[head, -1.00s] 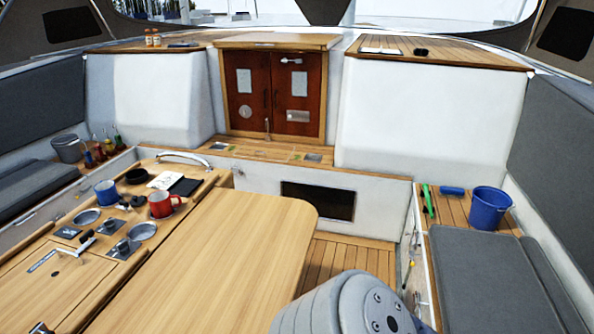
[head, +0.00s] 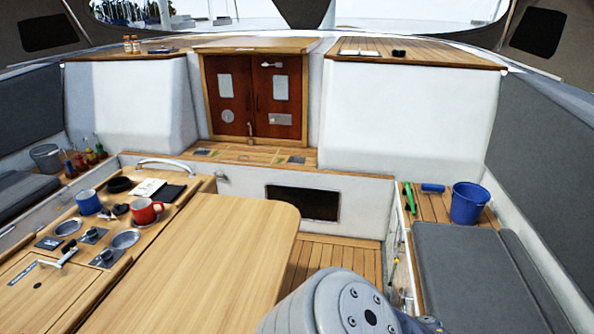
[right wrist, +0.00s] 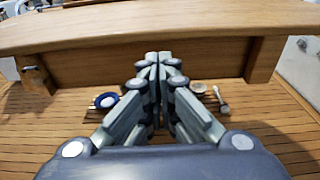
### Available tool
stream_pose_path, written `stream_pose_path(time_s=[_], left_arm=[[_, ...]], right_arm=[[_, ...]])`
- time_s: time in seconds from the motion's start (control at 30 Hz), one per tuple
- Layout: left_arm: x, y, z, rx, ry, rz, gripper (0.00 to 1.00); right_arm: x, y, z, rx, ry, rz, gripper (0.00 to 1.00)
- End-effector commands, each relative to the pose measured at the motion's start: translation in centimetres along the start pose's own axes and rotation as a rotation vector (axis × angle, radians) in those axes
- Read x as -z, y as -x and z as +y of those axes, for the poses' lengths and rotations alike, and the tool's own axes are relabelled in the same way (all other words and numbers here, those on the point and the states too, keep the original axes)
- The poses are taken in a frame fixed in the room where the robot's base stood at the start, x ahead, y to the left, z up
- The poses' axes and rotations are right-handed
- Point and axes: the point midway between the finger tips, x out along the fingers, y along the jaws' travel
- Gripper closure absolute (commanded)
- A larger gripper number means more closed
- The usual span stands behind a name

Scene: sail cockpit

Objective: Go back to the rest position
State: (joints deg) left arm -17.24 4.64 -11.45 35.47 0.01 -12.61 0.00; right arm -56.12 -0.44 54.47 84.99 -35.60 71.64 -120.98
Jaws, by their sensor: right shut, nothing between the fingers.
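My right gripper (right wrist: 160,70) shows in the right wrist view with its fingers together and nothing between them. It is in front of a slatted wooden surface (right wrist: 60,135) and a wooden beam (right wrist: 100,30). In the head view, a grey link of my arm comes in at the bottom, right of the table (head: 215,245); no gripper shows there. My left gripper is in neither view.
A blue mug (head: 88,202) and a red mug (head: 145,211) stand on the table's left part. A blue bucket (head: 468,203) and a green-handled tool (head: 408,198) are on the right bench. The slatted floor (head: 335,258) looks clear. Small items, including a blue-rimmed round one (right wrist: 106,101), lie behind the fingers.

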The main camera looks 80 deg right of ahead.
Motion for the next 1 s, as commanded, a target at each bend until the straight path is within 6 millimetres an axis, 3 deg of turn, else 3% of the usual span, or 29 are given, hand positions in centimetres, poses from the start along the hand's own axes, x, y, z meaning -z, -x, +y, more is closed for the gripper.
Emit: stream_pose_path(time_s=[0.1, 0.27, 0.53, 0.63, 0.77, 1.0], left_arm=[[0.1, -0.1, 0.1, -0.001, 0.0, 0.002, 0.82], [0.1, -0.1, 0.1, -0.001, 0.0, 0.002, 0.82], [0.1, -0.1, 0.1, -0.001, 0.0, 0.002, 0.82], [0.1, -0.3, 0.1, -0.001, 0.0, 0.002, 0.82], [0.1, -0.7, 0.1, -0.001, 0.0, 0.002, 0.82], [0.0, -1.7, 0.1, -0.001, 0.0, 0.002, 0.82]], right_arm=[[0.4, 2.0, -0.1, 0.002, -0.003, 0.009, 1.0], [0.7, 3.3, 0.0, 0.001, -0.005, 0.013, 1.0], [0.8, 3.5, 0.1, 0.001, -0.007, 0.015, 1.0], [1.7, 3.0, 0.0, 0.018, -0.055, 0.015, 1.0], [5.3, 1.0, -0.1, 0.09, -0.268, 0.018, 1.0], [17.0, -4.6, 1.6, 0.302, -0.925, 0.056, 1.0]])
